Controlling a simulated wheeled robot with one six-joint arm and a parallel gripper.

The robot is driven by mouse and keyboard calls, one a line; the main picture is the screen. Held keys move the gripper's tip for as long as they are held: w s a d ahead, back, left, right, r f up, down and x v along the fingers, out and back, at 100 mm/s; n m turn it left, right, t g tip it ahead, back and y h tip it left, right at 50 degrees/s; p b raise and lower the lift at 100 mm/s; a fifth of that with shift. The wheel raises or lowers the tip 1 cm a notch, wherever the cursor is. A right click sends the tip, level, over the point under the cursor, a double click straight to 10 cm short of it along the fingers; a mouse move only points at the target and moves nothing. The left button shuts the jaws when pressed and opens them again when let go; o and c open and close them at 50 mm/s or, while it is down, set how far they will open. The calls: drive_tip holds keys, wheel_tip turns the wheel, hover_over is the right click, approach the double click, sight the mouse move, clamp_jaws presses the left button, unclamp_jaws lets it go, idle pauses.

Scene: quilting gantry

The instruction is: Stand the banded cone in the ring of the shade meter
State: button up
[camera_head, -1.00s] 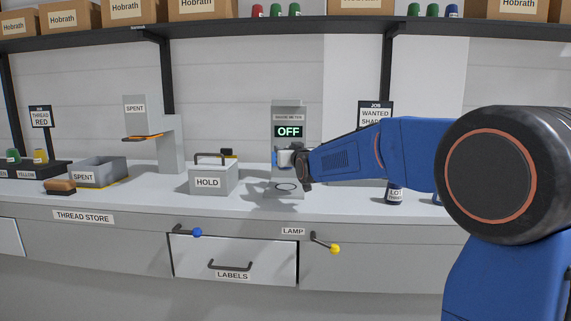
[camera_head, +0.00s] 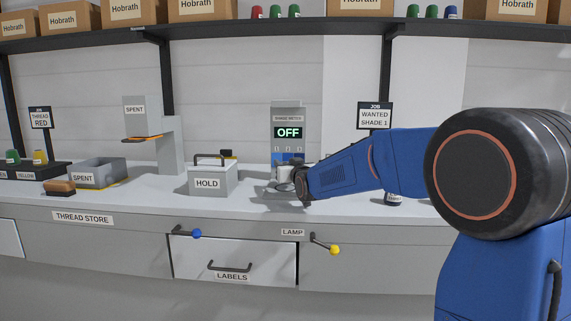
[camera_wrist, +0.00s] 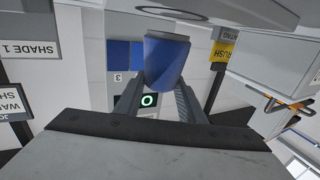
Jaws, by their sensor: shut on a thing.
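My gripper (camera_wrist: 160,84) is shut on a blue cone (camera_wrist: 166,60), which sits between its two fingers in the wrist view. That view is upside down. The dark ring (camera_wrist: 172,13) on the shade meter's base lies past the cone's end, with a visible gap between them. In the head view my gripper (camera_head: 287,178) is low in front of the shade meter (camera_head: 289,116), whose display reads OFF. The gripper hides most of the ring there, and the cone cannot be made out clearly. Any band on the held cone is not clear.
A HOLD box (camera_head: 211,182) stands just left of the meter. A dark cone with a white label (camera_head: 394,198) stands to the right, below my arm. A WANTED SHADE 1 sign (camera_head: 375,116) is behind. A grey SPENT bin (camera_head: 96,175) is at the left.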

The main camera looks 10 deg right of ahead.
drive_tip(key=shift+f, duration=0.25)
drive_tip(key=o, duration=1.2)
drive_tip(key=shift+r, duration=0.2)
drive_tip(key=s+d, duration=0.1)
drive_tip(key=s, duration=1.1)
drive_tip(key=shift+r, duration=0.4)
